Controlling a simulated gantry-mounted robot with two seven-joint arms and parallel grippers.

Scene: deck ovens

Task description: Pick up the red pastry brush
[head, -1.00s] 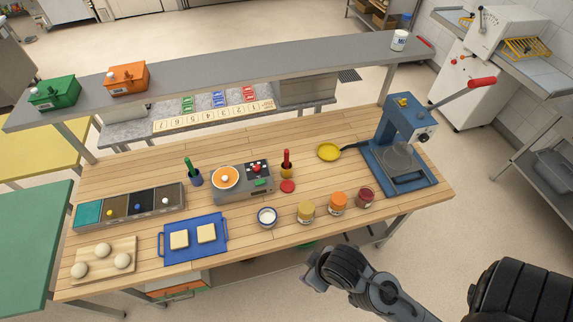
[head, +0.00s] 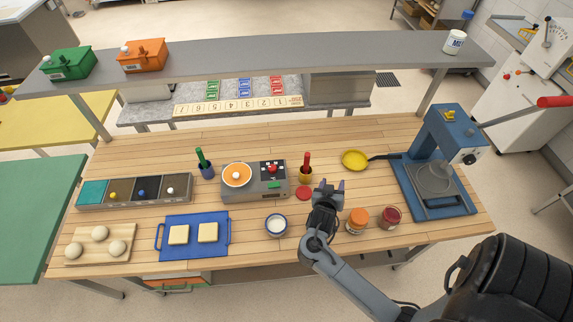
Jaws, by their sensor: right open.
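The red pastry brush (head: 306,161) stands upright in a small yellowish holder (head: 305,176) on the wooden table, right of the grey scale-like device. My right gripper (head: 329,187) is open and empty over the table, a little to the right of the brush and nearer the front. Its fingertips point toward the back and are apart from the brush. My left gripper is not in view.
A red disc (head: 304,193) lies in front of the brush holder. An orange jar (head: 356,220), a red jar (head: 388,217) and a white bowl (head: 276,224) stand near the front edge. A yellow pan (head: 355,160) lies behind right. A grey shelf (head: 290,60) spans the back.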

